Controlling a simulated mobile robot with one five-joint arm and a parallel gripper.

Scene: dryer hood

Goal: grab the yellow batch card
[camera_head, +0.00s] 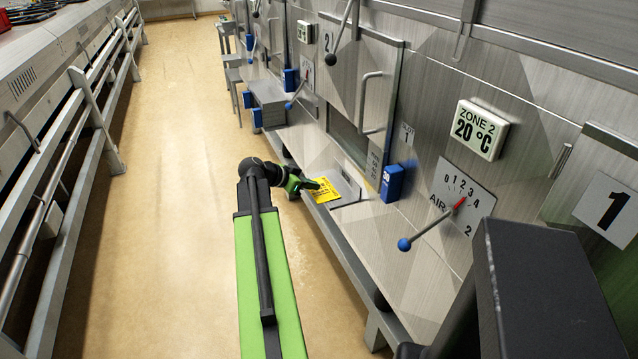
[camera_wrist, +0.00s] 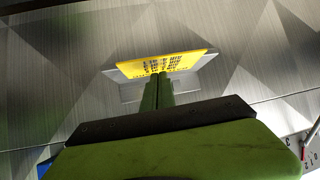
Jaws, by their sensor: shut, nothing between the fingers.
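The yellow batch card (camera_head: 325,190) with dark print sits at a small grey ledge along the machine's front, left of the blue box. In the wrist view the card (camera_wrist: 165,63) lies just beyond my fingertips, in front of a grey plate (camera_wrist: 207,62). My gripper (camera_head: 314,184) is at the card's left edge in the head view. In the wrist view my green fingers (camera_wrist: 157,88) are together with nothing between them, and their tips overlap the card's lower edge. I cannot tell whether they touch it.
A rail (camera_head: 350,262) runs below. Railings (camera_head: 97,105) stand at left; the floor (camera_head: 185,130) between is clear.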

